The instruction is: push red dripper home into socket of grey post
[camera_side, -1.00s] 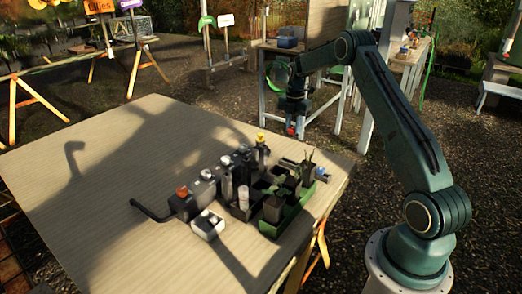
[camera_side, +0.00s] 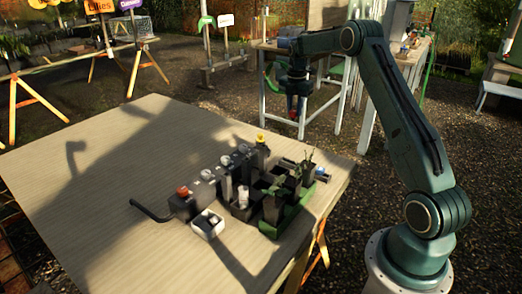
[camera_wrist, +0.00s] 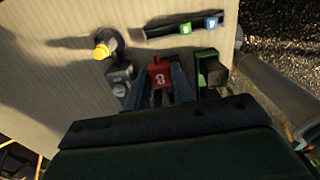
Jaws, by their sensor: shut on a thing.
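My gripper (camera_side: 294,114) hangs in the air beyond the far right part of the table, well above it. It is shut on the red dripper (camera_wrist: 160,74), which sits between the fingers in the wrist view and bears a white mark. In the side view the dripper is only a small reddish spot. A row of dark grey posts stands on the table: one has a yellow top (camera_side: 261,138), one a red-orange top (camera_side: 182,190), and others between them have pale round tops. I cannot tell which post has the socket. The dripper is apart from all of them.
A green-edged tray (camera_side: 272,233) with dark compartments stands at the table's right edge. A small white box (camera_side: 207,226) and a black bent hose (camera_side: 150,213) lie near the row. A dark rail holds green and blue pieces (camera_wrist: 210,22). The table's left half is clear.

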